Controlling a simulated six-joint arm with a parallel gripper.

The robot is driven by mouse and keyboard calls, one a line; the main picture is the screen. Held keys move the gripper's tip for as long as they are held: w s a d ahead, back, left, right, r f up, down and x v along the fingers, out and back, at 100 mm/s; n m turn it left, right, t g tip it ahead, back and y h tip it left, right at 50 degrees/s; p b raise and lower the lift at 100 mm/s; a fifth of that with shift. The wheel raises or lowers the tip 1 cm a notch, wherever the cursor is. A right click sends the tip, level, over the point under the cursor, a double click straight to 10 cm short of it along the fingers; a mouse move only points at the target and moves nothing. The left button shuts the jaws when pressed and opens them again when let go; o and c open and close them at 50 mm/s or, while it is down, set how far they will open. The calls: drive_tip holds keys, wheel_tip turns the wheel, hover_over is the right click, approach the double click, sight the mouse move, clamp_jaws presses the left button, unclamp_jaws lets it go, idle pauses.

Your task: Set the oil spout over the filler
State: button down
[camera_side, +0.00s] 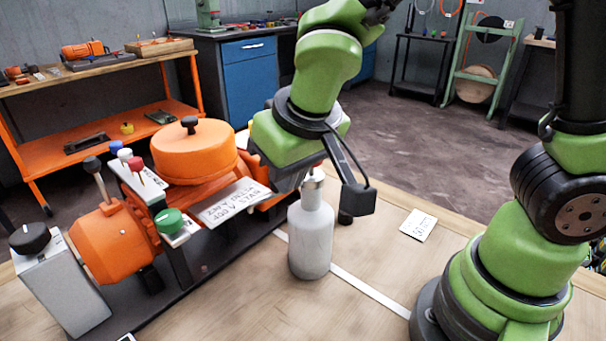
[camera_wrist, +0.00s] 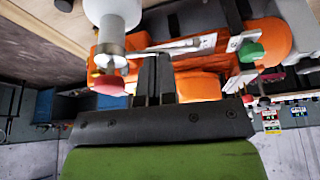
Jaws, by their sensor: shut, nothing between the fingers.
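A pale grey bottle (camera_side: 311,240) with a metal neck and spout (camera_side: 313,185), which looks like the oil container, stands upright on the wooden table in the side view. It also shows at the top of the wrist view (camera_wrist: 112,12), its metal neck (camera_wrist: 111,44) pointing towards the gripper. My gripper (camera_wrist: 155,62) is shut and empty, just to the right of the neck in the wrist view. In the side view my wrist hangs behind and above the bottle, and the fingers are mostly hidden. I cannot pick out the filler on the orange machine (camera_side: 194,152) with certainty.
The machine's levers and green knob (camera_side: 169,220) stick up left of the bottle. A grey box with a black knob (camera_side: 30,238) stands at far left. A small white card (camera_side: 418,225) lies on the table to the right. The table front is mostly clear.

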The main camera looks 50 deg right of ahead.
drive_tip(key=w+m, duration=0.1)
drive_tip(key=m, duration=0.1)
drive_tip(key=w+m+h, duration=0.1)
drive_tip(key=shift+m, duration=0.4)
drive_tip(key=w+d+m+g+h, duration=0.2)
drive_tip(key=w+d+m+g, duration=0.2)
drive_tip(key=m, duration=0.8)
drive_tip(key=shift+w+h, duration=0.35)
drive_tip(key=shift+h, duration=0.05)
drive_tip(key=shift+d, duration=0.1)
drive_tip(key=shift+s+d, duration=0.4)
drive_tip(key=shift+s, duration=0.35)
drive_tip(key=a+r, duration=0.7)
drive_tip(key=r, duration=0.2)
drive_tip(key=shift+s+a+r, duration=0.15)
drive_tip(key=shift+s+a, duration=0.1)
drive_tip(key=shift+a, duration=0.15)
